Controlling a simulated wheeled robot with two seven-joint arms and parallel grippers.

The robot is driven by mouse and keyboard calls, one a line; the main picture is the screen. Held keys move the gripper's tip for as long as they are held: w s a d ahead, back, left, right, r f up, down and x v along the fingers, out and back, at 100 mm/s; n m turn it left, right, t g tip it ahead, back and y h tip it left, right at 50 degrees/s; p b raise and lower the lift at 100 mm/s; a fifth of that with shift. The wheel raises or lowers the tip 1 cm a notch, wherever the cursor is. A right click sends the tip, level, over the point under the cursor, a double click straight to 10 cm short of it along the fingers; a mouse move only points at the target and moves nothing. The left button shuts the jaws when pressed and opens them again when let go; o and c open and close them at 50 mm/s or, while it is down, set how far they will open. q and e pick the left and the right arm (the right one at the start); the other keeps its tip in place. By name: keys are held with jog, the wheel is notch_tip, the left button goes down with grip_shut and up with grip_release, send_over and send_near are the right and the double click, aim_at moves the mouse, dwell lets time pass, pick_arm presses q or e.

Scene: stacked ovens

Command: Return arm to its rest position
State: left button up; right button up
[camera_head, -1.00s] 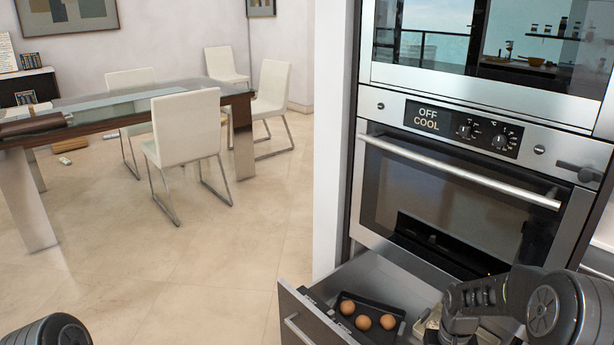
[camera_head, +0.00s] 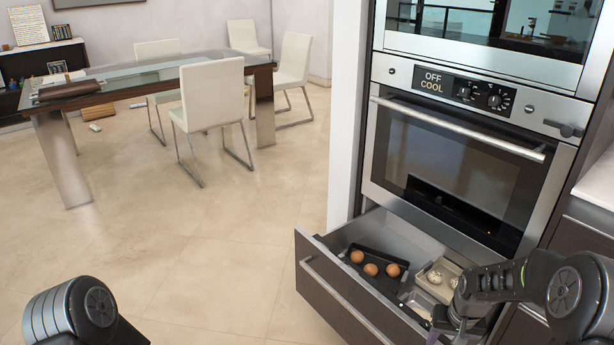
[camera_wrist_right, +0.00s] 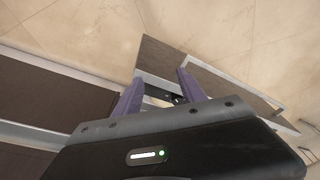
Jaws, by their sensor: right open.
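My right arm comes in at the lower right of the head view, over the right end of an open drawer (camera_head: 345,303). My right gripper (camera_wrist_right: 158,88) shows in the wrist view with its two purple fingers apart and nothing between them. The drawer's edge and part of its inside show beyond the fingertips. In the head view the right gripper is mostly cut off at the bottom edge. My left arm shows only as a dark joint at the lower left; its gripper is out of view.
The drawer holds a dark tray with brown eggs (camera_head: 371,269) and a light tray with pale items (camera_head: 440,278). The oven (camera_head: 450,165) above it is shut and reads OFF COOL. A glass table (camera_head: 140,76) with white chairs stands far left. The floor between is clear.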

jog(key=s+a+f+t+y, duration=0.1)
jog(key=a+f+t, duration=0.1)
jog(key=a+f, duration=0.55)
jog(key=s+a+f+n+g+y, duration=0.15)
jog(key=s+a+f, duration=0.25)
jog(key=s+a, duration=0.65)
jog(key=s+a+f+g+y, duration=0.15)
jog(key=s+a+f, duration=0.25)
jog(key=s+a, duration=0.7)
notch_tip(320, 180, up, 16)
jog(key=s+p, duration=0.1)
jog(key=p, duration=1.5)
jog(key=shift+d, duration=0.3)
jog(key=shift+s, duration=0.1)
